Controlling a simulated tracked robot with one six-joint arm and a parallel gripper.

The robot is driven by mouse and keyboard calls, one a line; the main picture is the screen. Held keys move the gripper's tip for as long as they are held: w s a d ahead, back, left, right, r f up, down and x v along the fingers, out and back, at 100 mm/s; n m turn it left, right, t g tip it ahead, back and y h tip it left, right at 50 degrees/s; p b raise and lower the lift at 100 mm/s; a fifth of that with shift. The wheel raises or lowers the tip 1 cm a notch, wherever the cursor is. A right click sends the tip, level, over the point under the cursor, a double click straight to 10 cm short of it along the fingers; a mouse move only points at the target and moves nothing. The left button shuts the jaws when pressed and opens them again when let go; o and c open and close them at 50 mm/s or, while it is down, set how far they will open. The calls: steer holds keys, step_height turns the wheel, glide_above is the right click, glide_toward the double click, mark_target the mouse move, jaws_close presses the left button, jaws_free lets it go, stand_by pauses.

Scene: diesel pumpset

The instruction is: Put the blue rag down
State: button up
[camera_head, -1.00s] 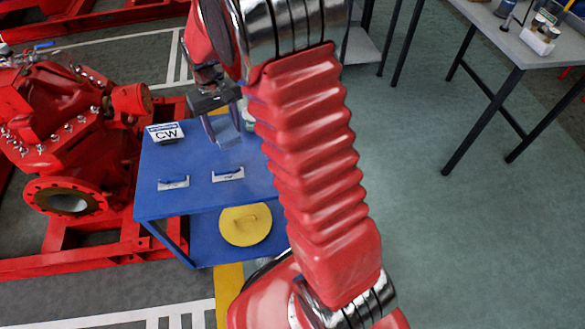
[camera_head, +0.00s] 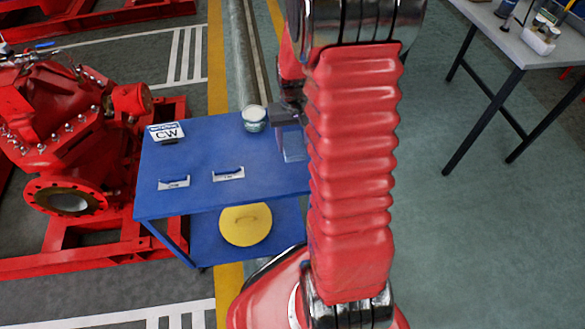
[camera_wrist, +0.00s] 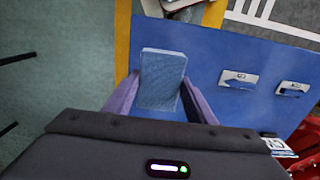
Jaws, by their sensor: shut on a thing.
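The blue rag (camera_wrist: 163,72) is a folded, grey-blue block between the two purple fingers of my gripper (camera_wrist: 160,92) in the wrist view. My gripper is shut on it. In the head view the rag (camera_head: 293,147) hangs under my gripper (camera_head: 289,128), partly hidden by my red arm. It is over the right end of the blue table top (camera_head: 200,152). I cannot tell how much gap there is between the rag and the table.
A jar (camera_head: 254,119) stands at the table's back edge. A CW sign (camera_head: 165,132) and two small labelled holders (camera_head: 174,183) (camera_head: 228,174) are on the top. A yellow round lid (camera_head: 245,225) is on the lower shelf. A red pump (camera_head: 70,140) stands left.

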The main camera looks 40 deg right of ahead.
glide_above(293, 169)
steer(key=shift+w+f, duration=0.1)
steer(key=shift+f, duration=3.05)
steer(key=shift+f, duration=1.85)
steer(key=o, duration=1.1)
steer(key=shift+f, duration=0.1)
steer(key=shift+o, duration=0.2)
